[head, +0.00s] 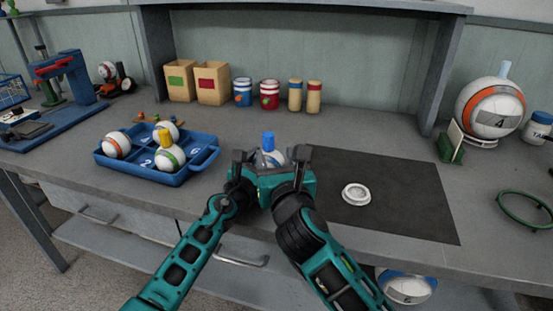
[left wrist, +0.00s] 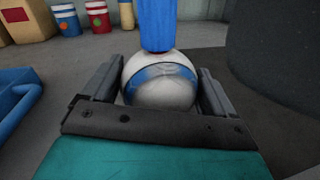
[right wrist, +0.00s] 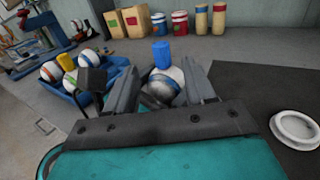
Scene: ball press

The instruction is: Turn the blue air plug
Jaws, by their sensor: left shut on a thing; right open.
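The blue air plug (head: 268,141) stands upright on top of a white ball with a blue band (left wrist: 162,82) at the table's front middle. In the left wrist view the plug (left wrist: 157,25) rises from the ball's top, its upper end cut off. My left gripper (left wrist: 162,75) is shut on this ball, one finger on each side. My right gripper (right wrist: 163,78) is open, its fingers pointing towards the ball and plug (right wrist: 161,54). In the head view the grippers hide most of the ball. Whether the right fingers touch it I cannot tell.
A blue tray (head: 205,162) with several balls, one with a yellow plug (head: 165,137), stands left. A dark mat (head: 410,185) with a white ring-shaped piece (head: 356,194) lies right. Boxes and jars (head: 269,94) line the back. A big ball (head: 490,107) stands far right.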

